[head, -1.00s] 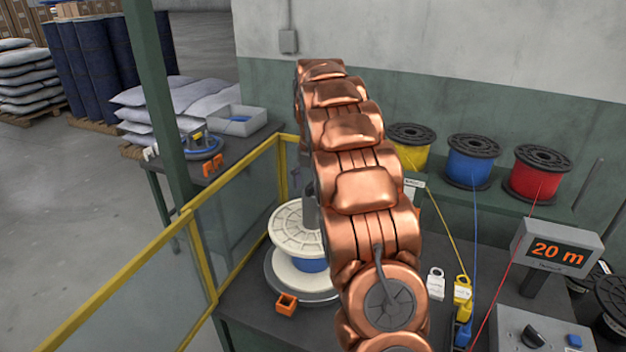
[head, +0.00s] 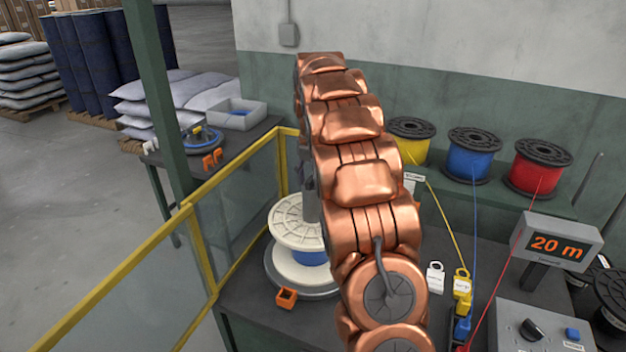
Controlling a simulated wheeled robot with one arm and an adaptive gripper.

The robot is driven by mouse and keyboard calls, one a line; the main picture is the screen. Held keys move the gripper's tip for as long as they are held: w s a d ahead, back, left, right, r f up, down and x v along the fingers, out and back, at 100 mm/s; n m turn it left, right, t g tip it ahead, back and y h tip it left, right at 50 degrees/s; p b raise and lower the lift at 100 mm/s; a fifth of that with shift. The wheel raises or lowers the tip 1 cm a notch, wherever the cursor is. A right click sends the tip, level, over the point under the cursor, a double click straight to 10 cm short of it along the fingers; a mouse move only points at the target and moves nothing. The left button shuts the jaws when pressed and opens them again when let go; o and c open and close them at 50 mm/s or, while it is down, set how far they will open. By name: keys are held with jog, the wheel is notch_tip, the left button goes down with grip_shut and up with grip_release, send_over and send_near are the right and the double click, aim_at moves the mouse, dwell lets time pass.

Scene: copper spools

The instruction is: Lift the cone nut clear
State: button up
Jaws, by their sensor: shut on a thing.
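A cream spool (head: 296,218) with blue winding stands on a round grey base on the dark bench, left of my copper-coloured arm. A grey upright part (head: 311,207) shows at the spool's middle, partly behind the arm. I cannot tell whether it is the spindle or the cone nut. I cannot make out the cone nut itself. My arm rises through the middle of the view and bends over at the top. My gripper is hidden behind the arm, so what it holds does not show.
A yellow-framed clear guard (head: 195,245) runs along the bench's left side. An orange block (head: 287,298) lies in front of the spool base. Yellow, blue (head: 471,157) and red spools stand behind on a shelf. A "20 m" display (head: 557,246) is at the right.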

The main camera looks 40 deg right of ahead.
grip_shut()
jog(key=shift+r, duration=0.1)
jog(key=shift+r+p, duration=1.3)
jog(key=shift+r, duration=3.4)
